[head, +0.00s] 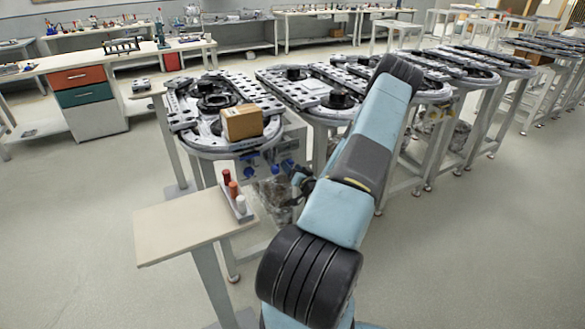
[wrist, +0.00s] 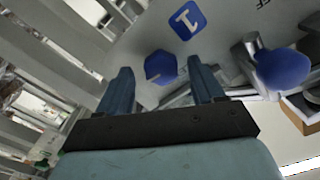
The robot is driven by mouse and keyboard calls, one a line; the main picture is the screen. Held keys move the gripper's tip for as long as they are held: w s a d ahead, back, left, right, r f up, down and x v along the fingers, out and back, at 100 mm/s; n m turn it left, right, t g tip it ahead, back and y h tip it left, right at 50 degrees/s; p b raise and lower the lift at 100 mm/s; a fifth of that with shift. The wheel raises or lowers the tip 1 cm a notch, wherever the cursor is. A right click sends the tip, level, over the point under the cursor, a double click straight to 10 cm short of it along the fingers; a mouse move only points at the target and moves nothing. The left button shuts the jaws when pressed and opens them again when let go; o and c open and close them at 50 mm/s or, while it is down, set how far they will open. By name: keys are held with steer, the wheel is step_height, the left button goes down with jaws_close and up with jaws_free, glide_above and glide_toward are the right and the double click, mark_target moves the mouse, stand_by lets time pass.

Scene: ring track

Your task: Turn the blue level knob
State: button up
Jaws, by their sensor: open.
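In the wrist view a faceted blue knob (wrist: 160,67) sits on a pale grey panel (wrist: 225,35). A second, rounder blue knob (wrist: 283,68) sticks out on a grey stem farther right. I cannot tell from a label which one is the level knob. My gripper (wrist: 161,74) is open, with one finger on each side of the faceted knob in the picture. Whether the fingers touch it is not clear. In the head view small blue parts (head: 287,165) show under the ring track, and my gripper (head: 301,183) is a dark shape beside them, partly hidden by my arm.
A blue square sign (wrist: 187,19) is on the panel near the faceted knob. The ring track (head: 205,140) carries a cardboard box (head: 242,122). Floor at left is clear.

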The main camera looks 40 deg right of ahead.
steer(key=shift+w+d, duration=0.1)
steer(key=shift+w, duration=0.4)
steer(key=c, duration=1.1)
steer(key=shift+o, duration=0.2)
steer(key=shift+n, duration=0.6)
steer(key=o, duration=1.1)
steer(key=shift+c, duration=0.2)
steer(key=shift+s, duration=0.15)
